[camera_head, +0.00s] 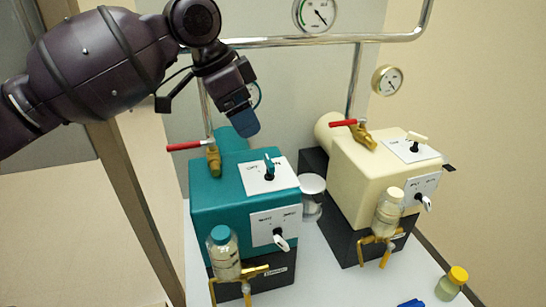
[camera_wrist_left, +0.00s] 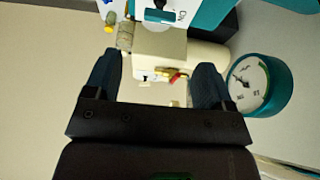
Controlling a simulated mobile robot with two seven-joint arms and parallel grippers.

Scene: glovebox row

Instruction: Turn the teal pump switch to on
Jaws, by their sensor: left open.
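The teal pump (camera_head: 222,205) stands on a dark base at the left of the white bench. A small teal-handled switch (camera_head: 269,164) stands up from the white plate on its top; the plate's lettering is too small to read surely. A second plate on its front has a white-handled switch (camera_head: 280,239) that points down. My left gripper (camera_head: 242,122) is above and behind the teal pump, apart from it, with its fingers pointing down. In the left wrist view my left gripper (camera_wrist_left: 155,82) is open and empty, fingers wide apart. My right gripper is not in view.
A cream pump (camera_head: 365,170) with similar switches stands to the right. Red-handled valves (camera_head: 186,145) and glass jars (camera_head: 224,258) project from the pumps. A metal rail (camera_head: 300,41) with gauges (camera_head: 316,14) runs behind. A yellow-capped bottle (camera_head: 452,284) stands at the front right.

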